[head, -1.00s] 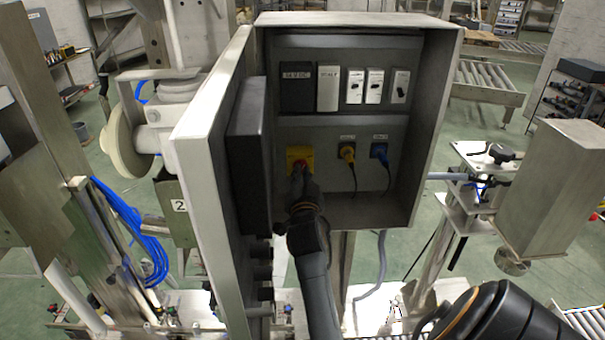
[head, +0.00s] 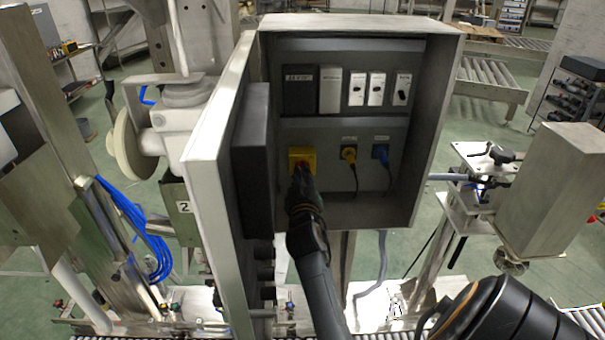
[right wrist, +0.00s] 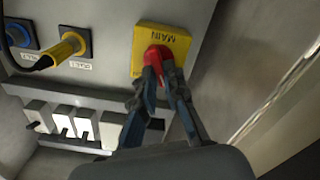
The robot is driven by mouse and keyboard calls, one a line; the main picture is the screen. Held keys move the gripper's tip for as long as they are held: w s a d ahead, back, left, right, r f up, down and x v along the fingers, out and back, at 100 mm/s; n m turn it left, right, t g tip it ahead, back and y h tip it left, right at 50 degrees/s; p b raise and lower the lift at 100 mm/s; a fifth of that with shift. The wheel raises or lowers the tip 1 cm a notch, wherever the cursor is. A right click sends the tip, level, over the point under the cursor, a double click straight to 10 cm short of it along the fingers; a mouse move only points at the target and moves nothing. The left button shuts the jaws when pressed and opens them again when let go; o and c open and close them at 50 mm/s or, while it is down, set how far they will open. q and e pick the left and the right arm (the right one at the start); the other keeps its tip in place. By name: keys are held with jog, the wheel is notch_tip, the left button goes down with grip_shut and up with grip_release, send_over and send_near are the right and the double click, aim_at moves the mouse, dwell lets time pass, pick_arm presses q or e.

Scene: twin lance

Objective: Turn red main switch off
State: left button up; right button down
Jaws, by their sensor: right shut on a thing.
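The red main switch (right wrist: 156,55) sits on a yellow plate marked MAIN (right wrist: 170,38) in the right wrist view. In the head view the yellow plate (head: 301,154) is at the lower left inside the open grey cabinet (head: 345,207). My right gripper (right wrist: 159,66) is shut on the red switch knob, with one finger on each side. In the head view my right gripper (head: 302,182) reaches up to the plate from below and hides part of the knob. The knob's exact angle is hard to tell. My left gripper is not in view.
A yellow plug (head: 348,153) and a blue plug (head: 380,152) with hanging cables are right of the switch. A row of breakers (head: 376,88) is above. The open cabinet door (head: 214,170) stands close on the left of my right arm.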

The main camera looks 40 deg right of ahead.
jog(key=shift+w+r+n+p, duration=0.15)
jog(key=shift+n+p, duration=0.15)
jog(key=shift+n, duration=1.2)
jog(key=c, duration=1.5)
grip_release()
jog(key=shift+c, duration=0.2)
jog(key=shift+o, duration=0.7)
jog(key=shift+d+f, duration=0.1)
jog(key=shift+f, duration=0.15)
notch_tip(320, 180, up, 10)
